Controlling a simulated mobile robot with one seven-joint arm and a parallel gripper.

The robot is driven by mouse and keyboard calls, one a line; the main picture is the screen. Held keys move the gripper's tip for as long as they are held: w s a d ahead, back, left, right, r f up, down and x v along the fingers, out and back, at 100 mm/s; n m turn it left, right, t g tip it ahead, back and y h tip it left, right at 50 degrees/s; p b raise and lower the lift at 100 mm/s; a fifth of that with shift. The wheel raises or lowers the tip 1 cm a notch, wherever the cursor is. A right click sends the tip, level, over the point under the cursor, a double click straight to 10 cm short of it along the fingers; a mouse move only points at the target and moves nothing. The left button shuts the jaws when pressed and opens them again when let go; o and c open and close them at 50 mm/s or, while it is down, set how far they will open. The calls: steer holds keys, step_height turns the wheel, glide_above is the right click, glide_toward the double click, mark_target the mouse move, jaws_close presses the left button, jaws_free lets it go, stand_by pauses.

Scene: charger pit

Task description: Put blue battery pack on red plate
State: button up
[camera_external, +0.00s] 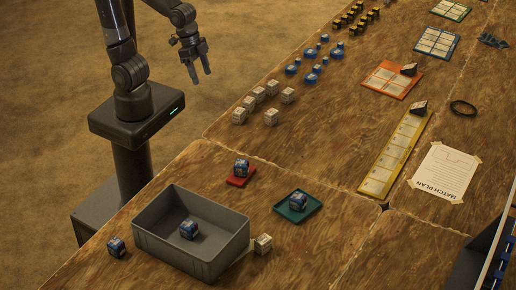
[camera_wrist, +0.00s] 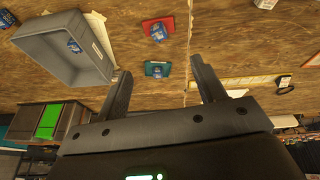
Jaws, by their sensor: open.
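A blue battery pack (camera_external: 241,167) sits on the red plate (camera_external: 235,182); both show in the wrist view, pack (camera_wrist: 158,35) and plate (camera_wrist: 151,23). A second blue pack (camera_external: 298,201) sits on the teal plate (camera_external: 284,209). A third blue pack (camera_external: 188,230) lies inside the grey bin (camera_external: 170,244). Another blue pack (camera_external: 116,246) rests on the bare table left of the bin. My gripper (camera_external: 200,77) is open and empty, raised beyond the table's left edge, away from all packs. Its two fingers (camera_wrist: 162,85) stand wide apart in the wrist view.
A pale cube (camera_external: 263,243) stands right of the bin. Several pale cubes (camera_external: 271,117), blue parts (camera_external: 311,78) and yellow-black parts (camera_external: 352,20) stand farther back. A yellow strip (camera_external: 395,155) and a MATCH PLAN sheet (camera_external: 443,173) lie right. Wood around the red plate is clear.

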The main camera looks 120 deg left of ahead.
steer(key=s+r+m+t, duration=0.1)
steer(key=s+r, duration=0.1)
steer(key=s, duration=0.7)
steer(key=shift+a+t, duration=0.35)
steer(key=shift+t, duration=0.05)
steer(key=shift+o, duration=0.5)
steer(key=shift+s, duration=0.1)
